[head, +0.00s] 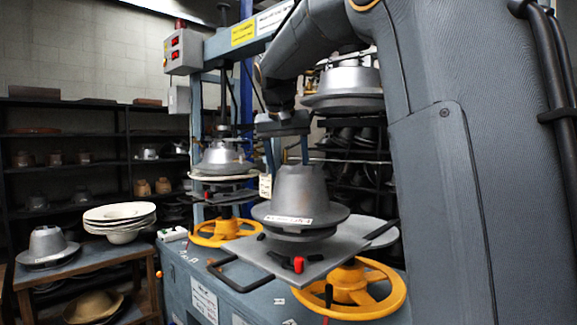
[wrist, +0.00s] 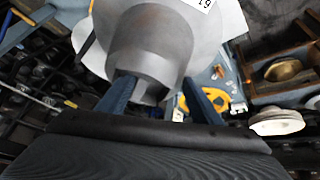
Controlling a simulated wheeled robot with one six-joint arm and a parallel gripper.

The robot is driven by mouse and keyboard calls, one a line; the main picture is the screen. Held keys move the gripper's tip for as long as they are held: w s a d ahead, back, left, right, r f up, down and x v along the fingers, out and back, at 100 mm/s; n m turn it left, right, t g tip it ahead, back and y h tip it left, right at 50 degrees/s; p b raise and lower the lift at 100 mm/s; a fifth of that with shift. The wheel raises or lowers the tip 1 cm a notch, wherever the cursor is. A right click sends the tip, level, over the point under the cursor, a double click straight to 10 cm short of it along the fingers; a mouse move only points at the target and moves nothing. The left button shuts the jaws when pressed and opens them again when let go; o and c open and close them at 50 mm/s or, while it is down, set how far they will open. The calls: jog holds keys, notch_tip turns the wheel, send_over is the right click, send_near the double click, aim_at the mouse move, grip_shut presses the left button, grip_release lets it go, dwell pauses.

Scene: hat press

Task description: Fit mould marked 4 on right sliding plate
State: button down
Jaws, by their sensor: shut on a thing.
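My gripper (head: 288,158) is shut on the top of a grey metal mould (head: 299,190) with a wide brim, which looks upright. In the wrist view the two blue fingers (wrist: 158,98) stand on either side of the crown of the mould (wrist: 152,40). A white label shows on its brim in the head view; its number is too small to read surely. The mould is over the right sliding plate (head: 330,258), a flat grey plate pulled out toward me. A dark round base shows under the brim. I cannot tell whether the mould fully rests on it.
The plate has a black handle (head: 228,275) and a red-tipped lever (head: 298,264). Yellow handwheels (head: 225,232) sit beneath the press stations. Another mould (head: 223,158) stands at the left station. A wooden table (head: 95,258) at left holds a mould and stacked pale hats (head: 120,215).

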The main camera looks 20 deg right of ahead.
aim_at(288, 180)
jog(key=shift+f+b, duration=0.9)
jog(key=shift+f, duration=1)
dwell(1.0)
jog(key=c, duration=0.7)
grip_release()
jog(key=shift+o, duration=1.1)
jog(key=shift+f, duration=0.1)
jog(key=shift+s+f, duration=0.1)
jog(key=b+v, duration=0.1)
jog(key=v, duration=0.7)
jog(key=shift+b, duration=0.4)
